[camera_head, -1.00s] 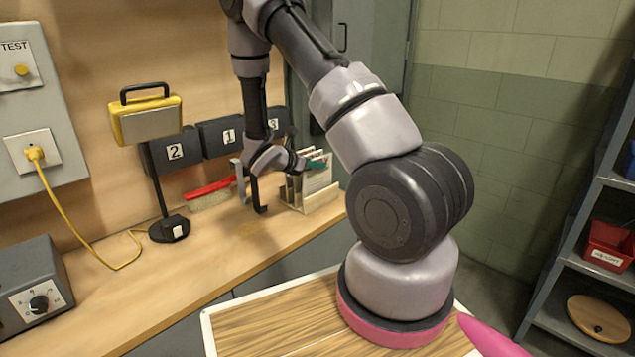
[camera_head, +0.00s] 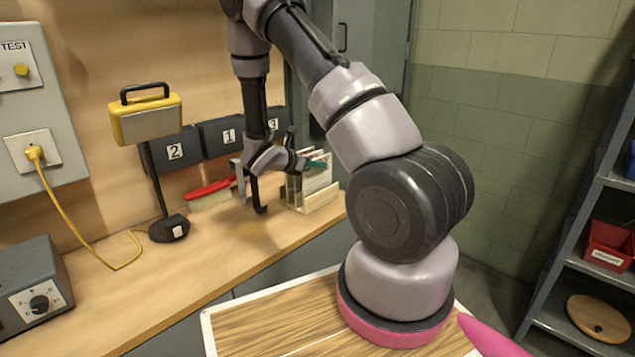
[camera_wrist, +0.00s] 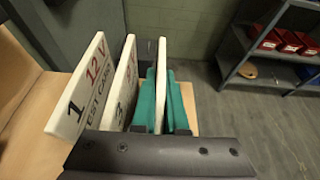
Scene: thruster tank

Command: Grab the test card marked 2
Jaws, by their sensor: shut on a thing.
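Several white test cards stand on edge in a wooden rack (camera_head: 318,205) on the bench. In the wrist view, the leftmost card (camera_wrist: 82,85) is marked 1 and 12 V, and the middle card (camera_wrist: 122,85) is marked 3. To the right of them stands a third white card (camera_wrist: 161,75), seen nearly edge-on, its number not visible. My gripper (camera_wrist: 161,115), with teal fingers, is shut on this third card, one finger on each side. The gripper (camera_head: 317,164) also shows at the rack in the head view, partly hidden by my wrist.
A yellow-topped stand (camera_head: 147,118) is left of my arm. Dark boxes labelled 2 (camera_head: 175,152), 1 (camera_head: 229,135) and 3 line the bench's back. A red-handled brush (camera_head: 210,189) lies near the rack. The bench front (camera_head: 235,240) is clear. Shelves (camera_head: 575,265) stand at right.

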